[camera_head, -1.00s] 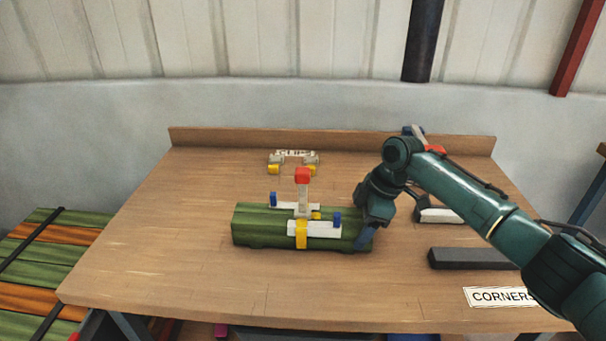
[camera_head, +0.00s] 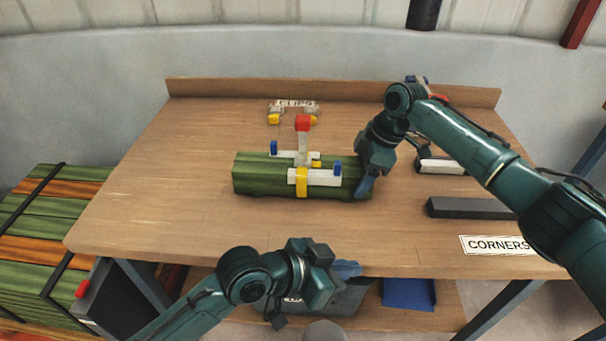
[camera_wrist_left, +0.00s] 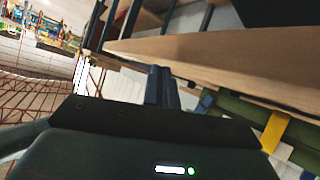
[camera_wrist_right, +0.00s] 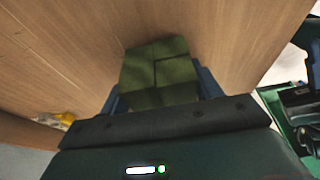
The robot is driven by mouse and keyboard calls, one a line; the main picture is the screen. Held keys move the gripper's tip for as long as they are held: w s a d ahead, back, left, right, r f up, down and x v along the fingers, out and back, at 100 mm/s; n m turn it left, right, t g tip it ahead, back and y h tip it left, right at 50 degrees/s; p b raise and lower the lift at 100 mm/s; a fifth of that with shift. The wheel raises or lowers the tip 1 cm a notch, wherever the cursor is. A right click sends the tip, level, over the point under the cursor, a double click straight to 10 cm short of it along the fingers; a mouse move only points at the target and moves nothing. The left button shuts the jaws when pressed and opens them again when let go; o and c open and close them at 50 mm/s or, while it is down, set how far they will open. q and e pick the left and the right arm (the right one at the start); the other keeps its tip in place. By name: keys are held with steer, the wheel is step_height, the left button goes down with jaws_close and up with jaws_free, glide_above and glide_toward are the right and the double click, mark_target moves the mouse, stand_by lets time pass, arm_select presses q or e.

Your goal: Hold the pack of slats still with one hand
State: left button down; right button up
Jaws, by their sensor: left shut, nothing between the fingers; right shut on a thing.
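The pack of green slats (camera_head: 265,180) lies lengthwise on the wooden table, with a white clamp-like tool (camera_head: 318,177) with blue ends, a red-topped upright and a yellow band on it. My right gripper (camera_head: 367,186) is shut on the pack's right end. In the right wrist view the slats' green end face (camera_wrist_right: 160,72) sits between the two blue fingers. My left gripper (camera_head: 347,269) is in front of the table's front edge, apart from the pack. Its blue fingers (camera_wrist_left: 162,85) are together and empty in the left wrist view. The pack also shows there (camera_wrist_left: 245,112), partly cut off.
A clips holder (camera_head: 294,108) with yellow parts stands at the back. A dark bar (camera_head: 470,208), a white-topped block (camera_head: 441,166) and a "CORNERS" label (camera_head: 495,245) are on the right. A blue bin (camera_head: 408,294) is on the shelf below. The table's left side is clear.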

arm_select(q)
steer(key=w+a+r+m+t, duration=0.1)
steer(key=w+a+r, duration=0.2)
steer(key=w+r, duration=0.55)
steer(key=w+a+r+m+t, duration=0.1)
steer(key=w+a+r+m, duration=0.3)
steer(key=r, duration=0.7)
steer(key=w+a+r+n+g+y, duration=0.3)
steer(key=w+a+n+g+y, duration=0.3)
steer(key=w+y, duration=0.3)
step_height(320, 180, down, 7)
steer(key=shift+f+n+t, duration=0.15)
steer(key=shift+n+t, duration=0.25)
stand_by(0.4)
steer(key=shift+d, duration=0.1)
stand_by(2.0)
stand_by(0.6)
